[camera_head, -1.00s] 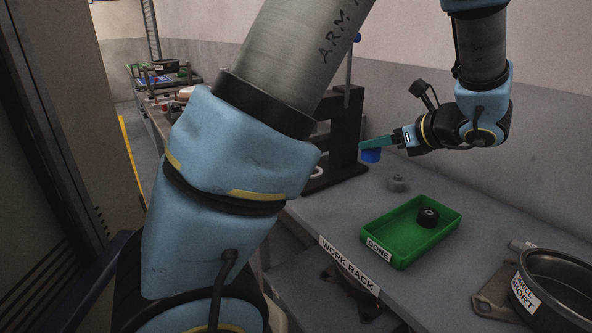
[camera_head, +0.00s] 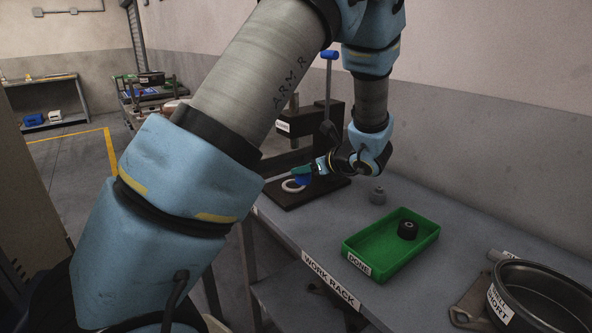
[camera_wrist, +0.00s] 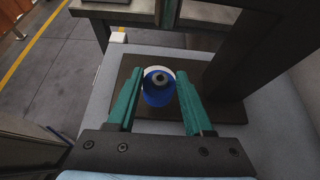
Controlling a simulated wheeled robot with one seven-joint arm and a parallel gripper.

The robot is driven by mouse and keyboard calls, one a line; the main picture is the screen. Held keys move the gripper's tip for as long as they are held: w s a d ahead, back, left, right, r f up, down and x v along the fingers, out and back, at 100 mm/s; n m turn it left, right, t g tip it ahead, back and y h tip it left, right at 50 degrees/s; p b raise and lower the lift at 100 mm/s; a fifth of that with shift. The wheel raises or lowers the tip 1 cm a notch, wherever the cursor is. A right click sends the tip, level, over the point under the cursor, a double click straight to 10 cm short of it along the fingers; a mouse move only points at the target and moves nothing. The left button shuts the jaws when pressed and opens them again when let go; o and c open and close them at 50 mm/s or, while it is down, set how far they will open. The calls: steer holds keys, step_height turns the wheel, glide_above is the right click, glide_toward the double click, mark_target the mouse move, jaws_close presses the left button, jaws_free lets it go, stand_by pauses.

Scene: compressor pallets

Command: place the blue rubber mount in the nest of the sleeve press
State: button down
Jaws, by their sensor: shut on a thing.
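The blue rubber mount (camera_head: 304,180) is between the teal fingers of my gripper (camera_head: 303,172), which is shut on it. In the wrist view the mount (camera_wrist: 158,92) looks round, with a dark centre, between the fingertips (camera_wrist: 158,84). The sleeve press (camera_head: 337,116) is a dark frame on a flat base with a blue-tipped lever. Its nest, a white ring (camera_head: 289,188), lies on the base. The mount is over or right beside the ring and covers part of it; I cannot tell whether they touch.
A round SHELL SHORT pan (camera_head: 540,304) is at the far right. The press column (camera_wrist: 238,60) rises close to my gripper.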

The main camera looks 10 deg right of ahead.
steer(key=w, duration=0.1)
steer(key=w+a, duration=0.1)
steer(key=shift+w+a, duration=0.1)
steer(key=shift+w, duration=0.25)
steer(key=f, duration=0.1)
steer(key=f+p, duration=0.1)
steer(key=w+f+p, duration=0.1)
steer(key=shift+w+a, duration=0.1)
steer(key=shift+a, duration=0.15)
steer(key=shift+f, duration=0.3)
steer(key=shift+f, duration=0.15)
steer(key=shift+c, duration=1.4)
jaws_free()
